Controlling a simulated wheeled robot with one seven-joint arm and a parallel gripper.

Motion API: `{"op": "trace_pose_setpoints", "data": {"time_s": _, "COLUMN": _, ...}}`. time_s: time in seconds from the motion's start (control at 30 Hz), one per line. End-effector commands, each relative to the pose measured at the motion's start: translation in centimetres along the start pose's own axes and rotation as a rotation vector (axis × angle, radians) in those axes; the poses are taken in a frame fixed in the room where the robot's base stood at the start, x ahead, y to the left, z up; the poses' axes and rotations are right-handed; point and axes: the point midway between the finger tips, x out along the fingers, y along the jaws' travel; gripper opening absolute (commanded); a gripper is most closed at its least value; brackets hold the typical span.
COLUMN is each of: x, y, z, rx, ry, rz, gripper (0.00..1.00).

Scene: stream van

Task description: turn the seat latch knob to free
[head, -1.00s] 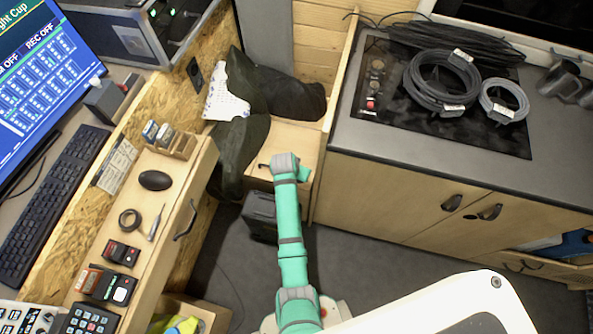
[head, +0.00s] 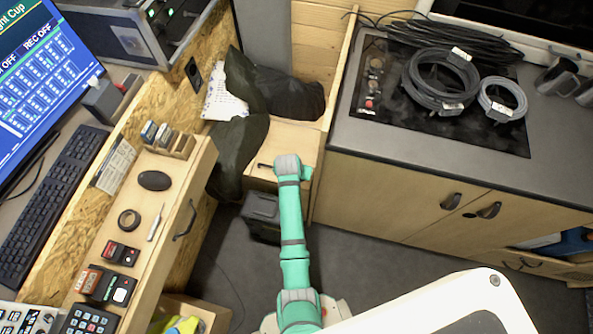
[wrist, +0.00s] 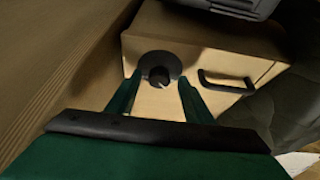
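The seat latch knob (wrist: 158,76) is a dark round knob on a black round plate, on the pale wooden front of a box-like seat base. It shows near the middle of the wrist view. My gripper (wrist: 160,84) is open, with one green finger to the left and one to the right of the knob. I cannot tell whether the fingers touch it. In the head view my arm hides the knob and the fingers. The wooden seat base (head: 287,136) shows there around my wrist.
A black bar handle (wrist: 225,83) is right of the knob on the same wooden face. Dark cloth (head: 239,148) lies left of the seat base. A cabinet (head: 380,190) stands close on the right, and a black box (head: 261,216) sits on the floor beside my arm.

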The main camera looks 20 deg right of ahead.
Motion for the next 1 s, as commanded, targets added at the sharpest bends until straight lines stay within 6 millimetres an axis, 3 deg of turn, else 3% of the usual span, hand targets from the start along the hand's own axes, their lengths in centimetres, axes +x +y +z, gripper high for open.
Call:
{"op": "trace_pose_setpoints", "data": {"time_s": 0.37, "x": -0.7, "y": 0.1, "z": -0.1, "rx": 0.001, "ry": 0.001, "rz": 0.001, "gripper": 0.46}}
{"op": "trace_pose_setpoints", "data": {"time_s": 0.8, "x": -8.2, "y": -0.1, "z": 0.0, "rx": -0.001, "ry": 0.002, "rz": -0.001, "gripper": 0.46}}
{"op": "trace_pose_setpoints", "data": {"time_s": 1.0, "x": -10.3, "y": -0.1, "z": 0.0, "rx": -0.002, "ry": 0.001, "rz": 0.0, "gripper": 0.46}}
